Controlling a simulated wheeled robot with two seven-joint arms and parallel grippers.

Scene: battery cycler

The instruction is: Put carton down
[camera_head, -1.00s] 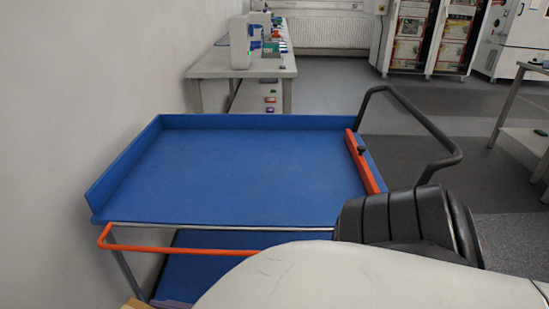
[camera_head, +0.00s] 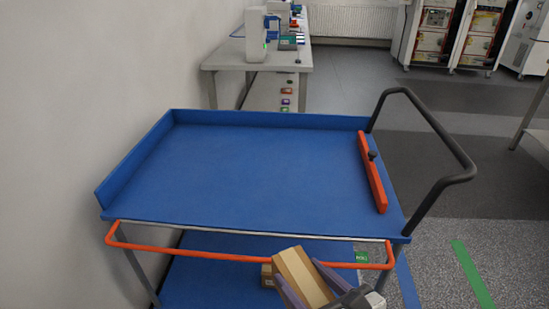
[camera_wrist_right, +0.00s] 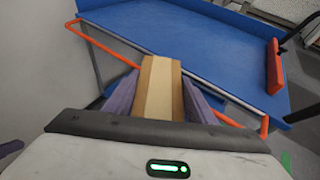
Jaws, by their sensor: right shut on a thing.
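A long tan and brown carton (camera_head: 303,277) is at the bottom of the head view, in front of the cart's orange rail. My right gripper (camera_head: 297,272) has its purple fingers on both sides of the carton and is shut on it. In the right wrist view the carton (camera_wrist_right: 160,88) sits between the fingers, its far end pointing towards the blue cart top (camera_head: 250,180). The cart top is bare apart from a red bar along its right side. My left gripper does not show in the head view.
An orange rail (camera_head: 200,254) runs along the cart's near side. A black handle (camera_head: 465,155) rises at the right. A white wall bounds the left; a table (camera_head: 255,58) stands behind.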

